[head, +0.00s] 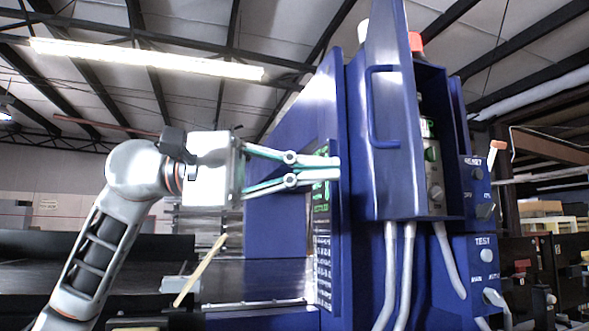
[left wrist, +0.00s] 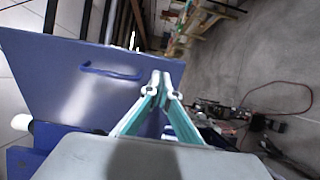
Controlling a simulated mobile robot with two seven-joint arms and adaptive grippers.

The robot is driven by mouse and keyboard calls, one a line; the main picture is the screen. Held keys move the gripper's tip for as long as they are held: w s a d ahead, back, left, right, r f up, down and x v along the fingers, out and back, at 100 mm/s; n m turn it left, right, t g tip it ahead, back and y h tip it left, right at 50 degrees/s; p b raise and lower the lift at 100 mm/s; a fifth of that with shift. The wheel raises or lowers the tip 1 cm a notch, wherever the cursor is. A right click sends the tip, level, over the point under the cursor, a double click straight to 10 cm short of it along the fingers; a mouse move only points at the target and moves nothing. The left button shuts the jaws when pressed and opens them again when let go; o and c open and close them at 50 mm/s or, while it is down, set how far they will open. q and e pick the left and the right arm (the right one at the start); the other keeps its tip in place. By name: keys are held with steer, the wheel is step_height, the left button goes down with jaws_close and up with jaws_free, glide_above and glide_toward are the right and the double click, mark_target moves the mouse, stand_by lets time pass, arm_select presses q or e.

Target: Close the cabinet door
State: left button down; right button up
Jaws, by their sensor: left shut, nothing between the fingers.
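The blue cabinet door (head: 398,180) stands partly open in the head view, with its bar handle (head: 375,105) on the outer face. The cabinet (head: 440,90) shows open to the right of the door, with a strip of buttons and fittings inside. The door (left wrist: 60,85) and its handle (left wrist: 112,71) also show in the left wrist view. My left gripper (head: 335,168) is shut and empty, pointing right, to the left of the door and in front of a green-lit display. Its fingertips (left wrist: 163,80) appear close to the door; contact cannot be told. My right gripper is not in view.
A conveyor (head: 250,278) runs low at the left behind my left arm. Grey conduits (head: 390,270) hang below the cabinet. Switch panels (head: 485,250) stand at its right. A cable (left wrist: 285,112) lies on the floor.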

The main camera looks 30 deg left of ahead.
mark_target(409, 167)
arm_select(q)
steer(key=x, duration=0.8)
steer(key=shift+d, duration=0.15)
